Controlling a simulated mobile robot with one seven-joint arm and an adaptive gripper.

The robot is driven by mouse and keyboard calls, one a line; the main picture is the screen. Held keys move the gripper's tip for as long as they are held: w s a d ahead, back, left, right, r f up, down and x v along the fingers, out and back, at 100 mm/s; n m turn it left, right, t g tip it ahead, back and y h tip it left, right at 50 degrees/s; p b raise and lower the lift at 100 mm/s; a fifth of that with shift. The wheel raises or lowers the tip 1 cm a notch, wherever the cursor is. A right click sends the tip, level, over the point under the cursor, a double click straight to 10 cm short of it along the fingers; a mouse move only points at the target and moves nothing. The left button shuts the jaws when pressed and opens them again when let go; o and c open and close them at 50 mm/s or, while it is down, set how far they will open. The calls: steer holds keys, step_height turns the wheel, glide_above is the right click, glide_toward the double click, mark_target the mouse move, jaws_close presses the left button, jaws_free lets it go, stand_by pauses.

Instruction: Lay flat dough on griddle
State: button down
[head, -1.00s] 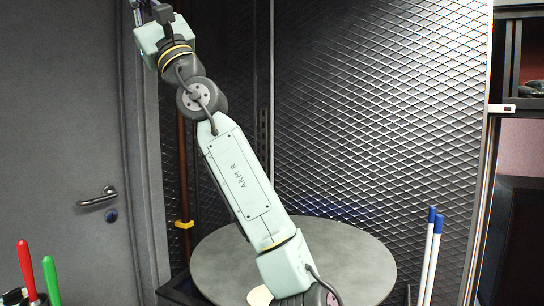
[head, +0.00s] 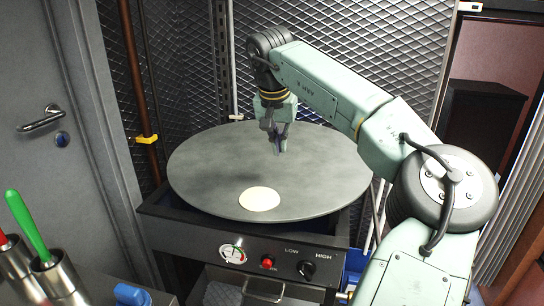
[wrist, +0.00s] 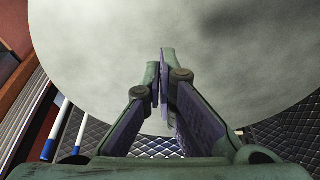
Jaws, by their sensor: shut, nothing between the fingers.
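The griddle (head: 200,165) is a large round grey plate on top of a dark stove unit. The flat dough (head: 260,199), a small pale cream disc, lies flat on the griddle near its front edge. My gripper (head: 280,150) hangs down over the back right part of the griddle, apart from the dough. In the wrist view the fingertips (wrist: 160,55) are together with nothing between them, above bare griddle surface (wrist: 100,50). The dough does not show in the wrist view.
Metal cups with a green-handled tool (head: 28,225) stand at the lower left. Blue-and-white rods (wrist: 77,128) stand beside the griddle. A mesh wall (head: 350,60) rises behind it.

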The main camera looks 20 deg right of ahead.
mark_target(279, 184)
steer(key=p+x, duration=0.1)
steer(key=x, duration=0.7)
steer(key=shift+w+f, duration=0.1)
steer(key=shift+f, duration=0.15)
steer(key=shift+a+f+p, duration=0.15)
steer(key=shift+f+p, duration=0.1)
steer(key=shift+p, duration=0.1)
steer(key=shift+s+a+p, duration=0.15)
steer(key=shift+s+a, duration=0.35)
steer(key=shift+s, duration=0.25)
steer(key=shift+s+a+p, duration=0.15)
steer(key=shift+s+a, duration=0.35)
steer(key=shift+s, duration=0.25)
